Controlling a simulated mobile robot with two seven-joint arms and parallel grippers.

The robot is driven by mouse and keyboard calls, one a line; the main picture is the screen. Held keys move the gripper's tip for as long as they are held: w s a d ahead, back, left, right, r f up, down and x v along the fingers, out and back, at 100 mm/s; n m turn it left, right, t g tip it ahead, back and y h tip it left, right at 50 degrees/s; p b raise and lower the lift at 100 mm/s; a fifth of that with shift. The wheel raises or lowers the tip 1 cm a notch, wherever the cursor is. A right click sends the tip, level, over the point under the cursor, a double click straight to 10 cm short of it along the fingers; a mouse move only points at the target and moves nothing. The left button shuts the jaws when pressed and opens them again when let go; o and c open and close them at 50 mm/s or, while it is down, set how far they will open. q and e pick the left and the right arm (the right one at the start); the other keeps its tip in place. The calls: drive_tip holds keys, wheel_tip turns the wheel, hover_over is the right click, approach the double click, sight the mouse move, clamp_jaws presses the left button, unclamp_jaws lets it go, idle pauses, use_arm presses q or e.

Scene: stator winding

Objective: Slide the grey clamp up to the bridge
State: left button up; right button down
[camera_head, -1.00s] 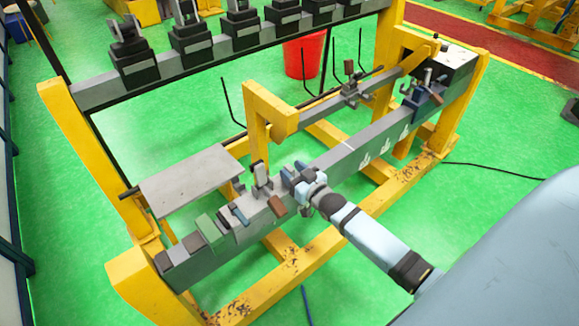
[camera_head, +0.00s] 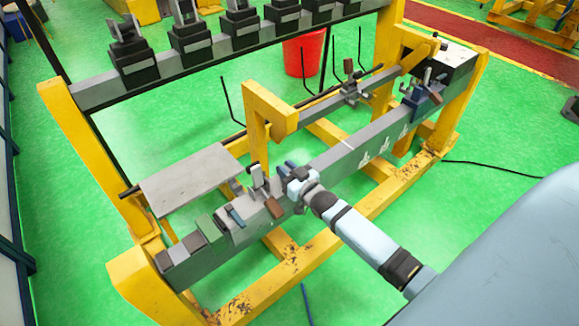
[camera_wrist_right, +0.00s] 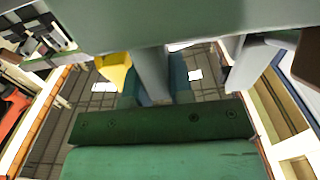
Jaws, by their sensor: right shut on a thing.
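The grey clamp (camera_head: 257,178) sits on the long grey rail, with an upright grey lever, a brown handle (camera_head: 274,208) and a blue lever (camera_head: 236,216). My right gripper (camera_head: 291,177) is at the clamp's right side, low over the rail, and shut on it. The gripped part is hidden behind the gripper. A yellow arched bracket (camera_head: 257,108) rises behind the clamp; I cannot tell for sure whether it is the bridge. In the right wrist view, close grey and green surfaces hide most of the grip. My left gripper is out of view.
The rail (camera_head: 340,150) runs clear to a blue clamp (camera_head: 421,97) at the far right. A green block (camera_head: 208,228) lies on its near-left end. A flat grey plate (camera_head: 190,178) is behind. Another clamp (camera_head: 350,92) sits on the rear bar. Yellow frame posts surround it.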

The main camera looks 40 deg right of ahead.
drive_tip(key=shift+a, duration=0.55)
drive_tip(key=c, duration=1)
unclamp_jaws()
drive_tip(key=shift+d, duration=0.15)
drive_tip(key=shift+s, duration=0.1)
drive_tip(key=s+d+b, duration=0.1)
drive_tip(key=s+b, duration=0.1)
drive_tip(key=s, duration=1.1)
drive_tip(key=shift+s, duration=0.35)
drive_tip(key=s+a+f+n+g+y+p, duration=0.1)
drive_tip(key=s+a+f+g, duration=0.2)
drive_tip(key=s+a, duration=0.3)
drive_tip(key=s+a+f+n+g+y+p, duration=0.1)
drive_tip(key=s+a+f+g+p, duration=0.1)
drive_tip(key=s+a, duration=0.5)
drive_tip(key=a+f+g, duration=0.1)
drive_tip(key=a+g, duration=0.1)
drive_tip(key=a, duration=0.1)
drive_tip(key=shift+a+f+p, duration=0.2)
drive_tip(key=shift+a+p, duration=0.05)
drive_tip(key=shift+p, duration=0.05)
